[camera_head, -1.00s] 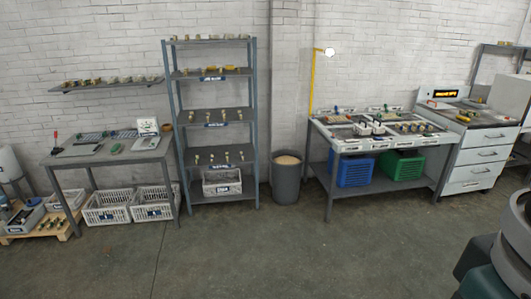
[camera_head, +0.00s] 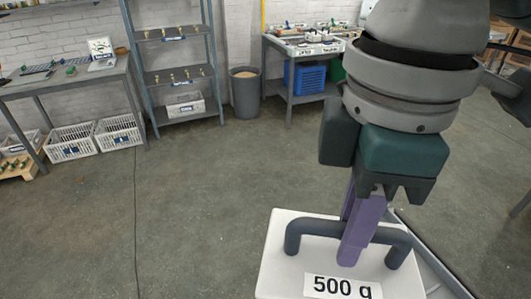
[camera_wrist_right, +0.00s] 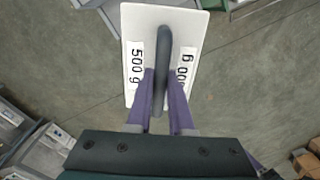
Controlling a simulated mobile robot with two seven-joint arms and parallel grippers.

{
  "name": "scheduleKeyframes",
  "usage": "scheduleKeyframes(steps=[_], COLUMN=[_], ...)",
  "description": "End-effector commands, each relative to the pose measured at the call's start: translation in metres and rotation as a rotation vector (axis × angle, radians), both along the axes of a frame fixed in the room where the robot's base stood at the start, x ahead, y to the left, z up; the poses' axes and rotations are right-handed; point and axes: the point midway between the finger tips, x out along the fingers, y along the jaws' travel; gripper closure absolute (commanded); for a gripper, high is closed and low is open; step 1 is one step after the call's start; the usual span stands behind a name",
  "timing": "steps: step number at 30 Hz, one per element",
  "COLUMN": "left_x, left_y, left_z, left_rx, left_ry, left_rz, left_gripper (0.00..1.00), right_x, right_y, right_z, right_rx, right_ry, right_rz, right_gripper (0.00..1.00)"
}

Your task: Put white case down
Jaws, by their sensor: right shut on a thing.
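The white case (camera_head: 288,272) has a dark grey handle on top and a label reading "500 g". It is at the bottom of the head view, partly cut off by the frame edge. My right gripper (camera_head: 352,250) comes down from above with its purple fingers shut on the handle. In the right wrist view the white case (camera_wrist_right: 190,45) is below the fingers, with the handle between the purple fingertips (camera_wrist_right: 162,105). My left gripper is not in view.
A grey workbench (camera_head: 60,78) stands at the left with white crates (camera_head: 70,145) below. A shelf rack (camera_head: 175,75), a grey bin (camera_head: 245,92) and another table (camera_head: 300,50) with a blue crate (camera_head: 305,76) stand along the wall. The middle floor is open.

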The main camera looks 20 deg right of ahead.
Motion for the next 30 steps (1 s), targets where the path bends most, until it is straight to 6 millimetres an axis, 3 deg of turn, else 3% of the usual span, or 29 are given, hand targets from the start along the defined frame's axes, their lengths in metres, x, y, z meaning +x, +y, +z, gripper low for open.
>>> scheduleKeyframes(steps=[1, 21, 30], left_x=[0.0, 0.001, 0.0], left_y=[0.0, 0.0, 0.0], left_z=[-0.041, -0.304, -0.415], left_rx=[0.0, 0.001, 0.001], left_ry=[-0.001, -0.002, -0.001], left_rz=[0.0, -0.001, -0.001], left_gripper=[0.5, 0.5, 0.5], right_x=[0.005, 0.05, 0.068], right_y=[0.003, 0.028, 0.038], right_z=[-0.038, -0.26, -0.347], right_rx=[0.004, 0.015, 0.008], right_ry=[-0.004, -0.027, -0.034], right_rz=[0.08, 1.287, 1.804], right_gripper=[1.0, 1.0, 1.0])
